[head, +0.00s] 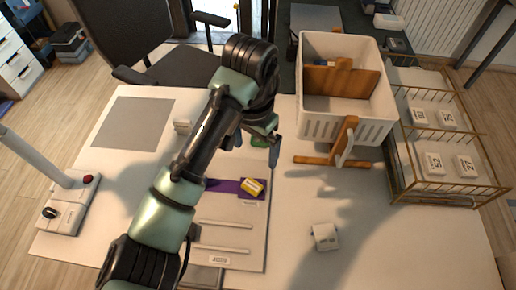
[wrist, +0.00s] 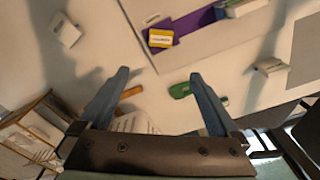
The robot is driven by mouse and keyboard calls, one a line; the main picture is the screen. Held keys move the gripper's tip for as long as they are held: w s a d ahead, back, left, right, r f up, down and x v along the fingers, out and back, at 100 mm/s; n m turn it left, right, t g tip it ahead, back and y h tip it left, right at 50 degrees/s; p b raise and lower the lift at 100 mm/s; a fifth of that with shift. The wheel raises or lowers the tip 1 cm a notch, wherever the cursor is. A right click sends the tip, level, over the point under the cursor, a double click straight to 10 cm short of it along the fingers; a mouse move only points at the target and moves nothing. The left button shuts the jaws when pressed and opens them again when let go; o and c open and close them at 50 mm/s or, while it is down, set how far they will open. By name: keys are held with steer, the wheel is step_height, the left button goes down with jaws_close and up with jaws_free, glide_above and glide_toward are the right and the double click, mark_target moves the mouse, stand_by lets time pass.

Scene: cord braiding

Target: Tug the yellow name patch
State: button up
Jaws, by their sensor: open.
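The yellow name patch (head: 252,187) lies at the right end of a purple strip (head: 222,185) on a pale board. In the wrist view the patch (wrist: 160,38) has a white label with dark lettering too small to read, and the purple strip (wrist: 190,22) shows beside it. My gripper (wrist: 159,74) is open, with nothing between its fingers. It is apart from the patch, which shows beyond the fingertips in the wrist view. In the head view my arm crosses part of the board and hides some of the strip.
A green object (wrist: 180,90) lies near my right finger in the wrist view. A white basket (head: 315,128) and wire rack (head: 440,195) stand at right. A small white block (head: 325,237) sits on the table. A lamp base with a red button (head: 88,179) is at left.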

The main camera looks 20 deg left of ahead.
mark_target(253, 185)
steer(key=shift+g, duration=0.3)
steer(key=f+b, duration=0.2)
steer(key=f, duration=0.2)
steer(key=f+b, duration=0.2)
steer(key=f, duration=0.3)
steer(key=s+f+b, duration=0.1)
steer(key=f+b, duration=0.1)
steer(key=f, duration=0.2)
steer(key=shift+a+f, duration=0.15)
steer(key=shift+f, duration=0.15)
jaws_close()
steer(key=shift+w, duration=0.1)
steer(key=shift+f+p, duration=0.1)
steer(key=shift+p, duration=0.2)
stand_by(0.5)
steer(key=shift+c, duration=0.2)
jaws_free()
steer(key=shift+o, duration=0.4)
